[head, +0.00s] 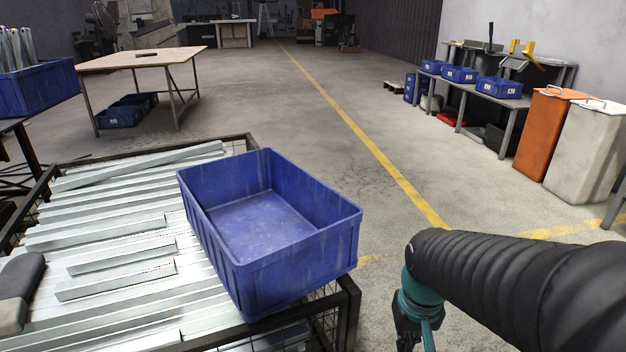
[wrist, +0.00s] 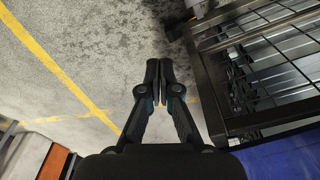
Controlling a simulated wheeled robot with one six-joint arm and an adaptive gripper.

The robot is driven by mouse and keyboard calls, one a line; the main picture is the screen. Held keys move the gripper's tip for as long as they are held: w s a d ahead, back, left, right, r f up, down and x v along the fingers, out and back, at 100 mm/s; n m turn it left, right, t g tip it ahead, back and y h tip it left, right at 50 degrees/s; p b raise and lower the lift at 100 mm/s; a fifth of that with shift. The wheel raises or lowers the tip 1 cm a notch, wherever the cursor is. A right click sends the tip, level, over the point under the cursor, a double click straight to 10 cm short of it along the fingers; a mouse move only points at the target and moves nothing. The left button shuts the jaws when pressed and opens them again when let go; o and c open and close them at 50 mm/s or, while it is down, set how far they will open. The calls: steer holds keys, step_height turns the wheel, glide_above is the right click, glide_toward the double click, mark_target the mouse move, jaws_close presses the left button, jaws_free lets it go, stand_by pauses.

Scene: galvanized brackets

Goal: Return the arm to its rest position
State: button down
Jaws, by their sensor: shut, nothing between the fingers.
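My arm (head: 510,275) reaches in from the right in the head view, over bare floor. Its wrist end hangs down at the bottom of the picture, right of the cage with the brackets. My gripper (wrist: 159,72) shows in the wrist view with its fingertips together and nothing between them. It points at the concrete floor, apart from the cage. In the head view its fingertips are not clearly seen. The galvanized brackets (head: 115,268) lie in rows in the wire cage (head: 349,300). An empty blue bin (head: 270,265) stands on them at the cage's right side.
A wooden-topped table (head: 140,58) stands at the back left. A bench with blue boxes (head: 500,88), an orange bin (head: 542,133) and a white bin (head: 583,150) line the right wall. The floor with its yellow line (head: 370,145) is clear between.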

steer(key=s+r+t+p, duration=0.2)
steer(key=s+r+t, duration=0.2)
steer(key=r, duration=0.9)
steer(key=shift+s+a+t+p, duration=0.3)
steer(key=shift+s+a+p, duration=0.1)
steer(key=shift+s, duration=0.6)
